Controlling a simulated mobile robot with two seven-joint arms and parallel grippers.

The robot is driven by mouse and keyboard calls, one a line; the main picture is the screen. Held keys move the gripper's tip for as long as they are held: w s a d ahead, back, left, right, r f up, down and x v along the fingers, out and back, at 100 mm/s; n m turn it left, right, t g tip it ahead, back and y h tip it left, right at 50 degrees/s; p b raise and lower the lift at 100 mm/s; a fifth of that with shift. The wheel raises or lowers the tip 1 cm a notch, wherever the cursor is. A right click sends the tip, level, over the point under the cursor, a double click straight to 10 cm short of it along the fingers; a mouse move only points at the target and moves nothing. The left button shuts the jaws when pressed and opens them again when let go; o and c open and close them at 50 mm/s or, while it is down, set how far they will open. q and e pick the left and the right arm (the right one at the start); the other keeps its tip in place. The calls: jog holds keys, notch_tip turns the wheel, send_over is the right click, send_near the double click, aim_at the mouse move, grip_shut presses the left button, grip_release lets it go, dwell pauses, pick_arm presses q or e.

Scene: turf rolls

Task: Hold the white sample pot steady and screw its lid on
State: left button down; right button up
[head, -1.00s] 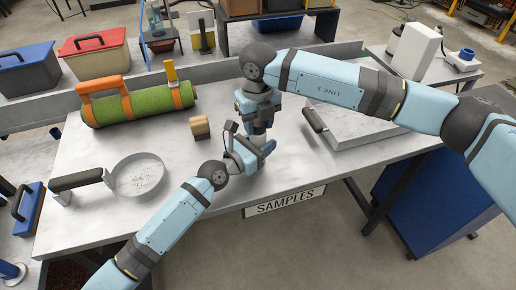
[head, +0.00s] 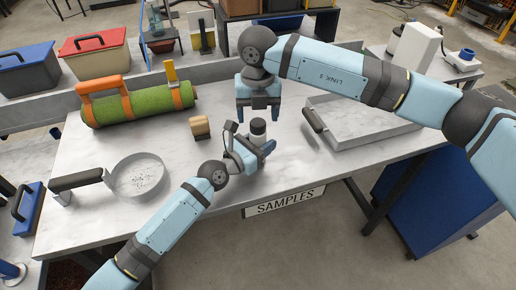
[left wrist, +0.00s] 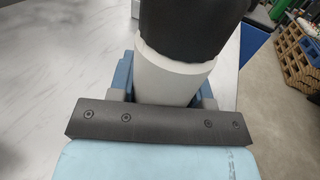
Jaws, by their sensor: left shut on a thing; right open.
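The white sample pot (head: 258,139) stands upright near the front middle of the table, with its dark lid (head: 258,126) on top. In the left wrist view the pot's white body (left wrist: 172,78) shows below the black lid (left wrist: 185,25); how tightly the lid is on cannot be told. My left gripper (head: 256,152) is shut around the pot's lower part, which its fingers partly hide. My right gripper (head: 258,114) is open and empty, just behind and above the lid, apart from it.
A brown wooden block (head: 200,128) stands left of the pot. A sieve pan (head: 138,178), a strapped turf roll (head: 140,104) and a shallow tray (head: 365,122) lie around the table. The SAMPLES sign (head: 285,202) hangs at the front edge.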

notch_tip(320, 180, up, 9)
jog(key=shift+f, duration=0.1)
pick_arm(q)
jog(key=shift+c, duration=2.4)
grip_release()
jog(key=shift+s, duration=0.1)
jog(key=v, duration=1.3)
jog(key=shift+s+a, duration=0.25)
jog(key=shift+s, duration=0.05)
pick_arm(e)
jog(key=shift+f, duration=0.1)
